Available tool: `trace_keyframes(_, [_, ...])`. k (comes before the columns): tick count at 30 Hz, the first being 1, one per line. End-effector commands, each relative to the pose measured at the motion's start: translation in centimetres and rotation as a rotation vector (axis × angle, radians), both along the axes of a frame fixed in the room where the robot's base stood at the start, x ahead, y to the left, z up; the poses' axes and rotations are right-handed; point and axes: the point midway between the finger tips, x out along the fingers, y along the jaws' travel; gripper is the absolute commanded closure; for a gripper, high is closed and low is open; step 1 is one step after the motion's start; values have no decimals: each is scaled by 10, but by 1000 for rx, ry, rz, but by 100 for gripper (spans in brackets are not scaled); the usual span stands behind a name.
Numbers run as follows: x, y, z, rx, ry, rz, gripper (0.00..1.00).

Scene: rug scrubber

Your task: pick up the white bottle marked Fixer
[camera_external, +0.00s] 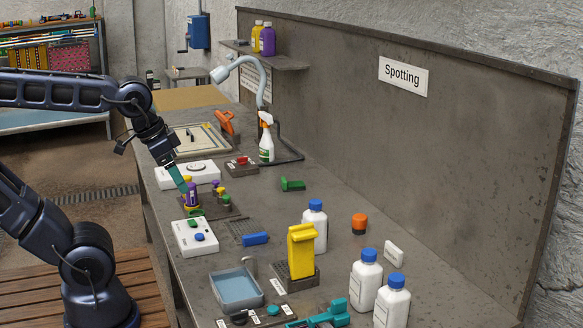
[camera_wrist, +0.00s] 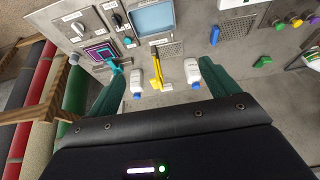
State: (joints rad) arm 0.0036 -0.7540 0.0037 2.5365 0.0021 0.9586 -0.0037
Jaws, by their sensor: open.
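Three white bottles with blue caps stand upright on the bench in the external view. One (camera_external: 315,232) is behind the yellow block, and two (camera_external: 365,284) (camera_external: 390,306) stand close together at the front right. Their labels are too small to read, so I cannot tell which is marked Fixer. In the wrist view, one white bottle (camera_wrist: 137,80) shows left of the yellow piece and another (camera_wrist: 192,71) right of it. My gripper (camera_external: 184,187) is open with teal fingers, over the bench's left side, well away from the bottles. The open fingers (camera_wrist: 160,68) also show in the wrist view.
The yellow block (camera_external: 301,252) stands in a dark holder beside a blue tray (camera_external: 236,288). A purple-topped piece (camera_external: 192,194) is close to my fingers. A tall backboard (camera_external: 450,140) bounds the bench.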

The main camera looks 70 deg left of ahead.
Motion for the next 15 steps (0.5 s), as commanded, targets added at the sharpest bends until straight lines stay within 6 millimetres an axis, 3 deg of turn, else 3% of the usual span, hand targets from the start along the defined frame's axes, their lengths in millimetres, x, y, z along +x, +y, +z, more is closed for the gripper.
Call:
trace_keyframes(5, [15, 2, 5, -21, 16, 53, 13])
trace_keyframes(15, [91, 14, 21, -123, 92, 340, 13])
